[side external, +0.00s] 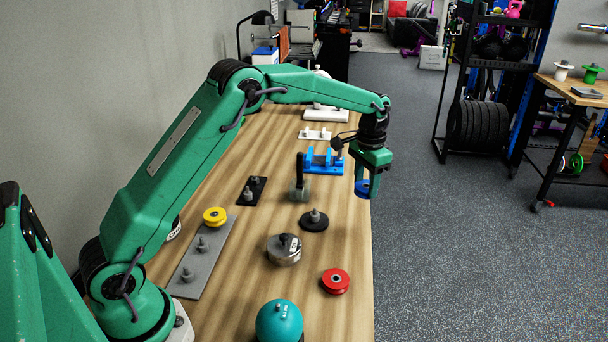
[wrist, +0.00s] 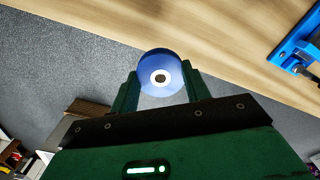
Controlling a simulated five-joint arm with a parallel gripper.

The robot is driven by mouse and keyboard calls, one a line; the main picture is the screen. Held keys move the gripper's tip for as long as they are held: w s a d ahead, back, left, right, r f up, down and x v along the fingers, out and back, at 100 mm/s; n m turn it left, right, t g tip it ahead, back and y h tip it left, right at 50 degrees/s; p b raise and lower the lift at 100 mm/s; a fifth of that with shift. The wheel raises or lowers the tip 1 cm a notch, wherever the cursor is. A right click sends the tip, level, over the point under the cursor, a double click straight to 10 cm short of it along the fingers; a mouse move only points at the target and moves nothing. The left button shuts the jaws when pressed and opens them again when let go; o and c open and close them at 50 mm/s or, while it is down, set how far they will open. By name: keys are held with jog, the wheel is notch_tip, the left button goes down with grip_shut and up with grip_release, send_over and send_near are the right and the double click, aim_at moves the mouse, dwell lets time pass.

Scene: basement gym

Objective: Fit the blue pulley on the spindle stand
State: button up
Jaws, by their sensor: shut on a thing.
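The blue pulley (side external: 362,188) is held between the fingers of my gripper (side external: 363,184), near the table's right edge. In the wrist view, the blue pulley (wrist: 160,62) shows its round face with a pale hub and dark centre hole, a finger on each side. The wrist view also shows my gripper (wrist: 161,84) and the table's edge behind the pulley. A round black base with a short upright grey spindle, which looks like the spindle stand (side external: 314,220), stands bare on the table, left of and nearer the camera than the gripper.
A blue vise-like fixture (side external: 323,161) stands left of the gripper. A dark upright object (side external: 300,180) is between it and the round base. A red pulley (side external: 335,281), metal canister (side external: 284,250), teal ball (side external: 279,322) and grey peg plate (side external: 202,258) with a yellow pulley (side external: 214,216) lie nearer.

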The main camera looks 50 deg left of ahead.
jog(key=shift+r, duration=0.15)
jog(key=shift+r, duration=2.1)
jog(key=s+a+f+m, duration=0.1)
jog(key=s+a+f, duration=0.2)
jog(key=s+a, duration=0.5)
jog(key=shift+s+a+f, duration=0.15)
jog(key=shift+s+a, duration=0.2)
jog(key=shift+s, duration=0.4)
jog(key=shift+f, duration=0.2)
jog(key=shift+f, duration=2.7)
jog(key=shift+f, duration=1.45)
